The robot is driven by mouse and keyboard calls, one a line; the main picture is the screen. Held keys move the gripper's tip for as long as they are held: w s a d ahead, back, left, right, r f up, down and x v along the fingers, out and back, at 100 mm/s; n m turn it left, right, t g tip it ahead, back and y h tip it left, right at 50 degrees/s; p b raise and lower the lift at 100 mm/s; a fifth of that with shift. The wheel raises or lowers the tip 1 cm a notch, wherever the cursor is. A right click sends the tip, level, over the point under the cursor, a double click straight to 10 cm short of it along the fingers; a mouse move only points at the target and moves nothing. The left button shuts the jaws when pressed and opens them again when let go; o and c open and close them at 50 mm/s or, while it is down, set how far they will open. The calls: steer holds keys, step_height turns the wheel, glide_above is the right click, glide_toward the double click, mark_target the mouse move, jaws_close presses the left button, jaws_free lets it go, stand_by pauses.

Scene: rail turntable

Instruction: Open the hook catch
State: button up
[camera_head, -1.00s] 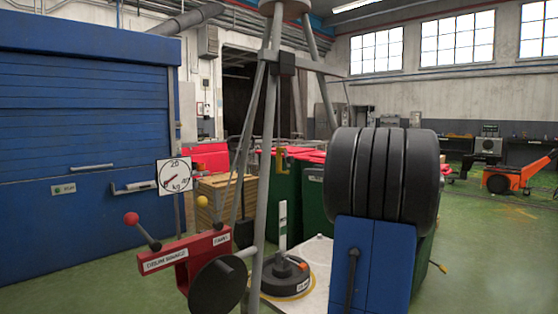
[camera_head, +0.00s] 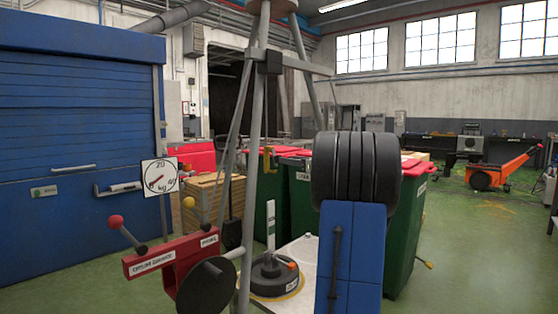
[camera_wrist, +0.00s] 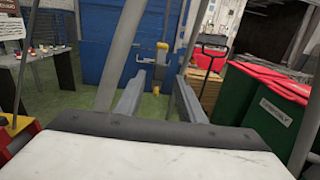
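A small yellow hook (camera_head: 267,160) hangs beside a grey tripod leg in the head view. In the wrist view a yellow and grey hook-like piece (camera_wrist: 162,60) hangs ahead, near the picture's middle; it looks like the same hook. Its catch is too small to make out. My gripper (camera_wrist: 158,92) shows in the wrist view with its two grey fingers spread apart and nothing held between them. The hanging piece appears between and beyond the fingertips. I cannot tell how far off it is. The gripper's fingers do not show in the head view.
Grey tripod legs (camera_head: 253,170) stand close by. A red bracket (camera_head: 175,255) with ball-ended levers is at lower left, and a dial (camera_head: 160,176) above it. A black round weight (camera_head: 275,277) lies below the hook. Green bins (camera_wrist: 285,110) with red lids stand right in the wrist view.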

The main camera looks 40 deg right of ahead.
mark_target(277, 157)
steer(key=shift+w+a, duration=0.15)
steer(key=shift+w, duration=1.45)
steer(key=shift+w+a, duration=0.1)
steer(key=shift+w, duration=1.45)
steer(key=shift+c, duration=0.6)
jaws_close()
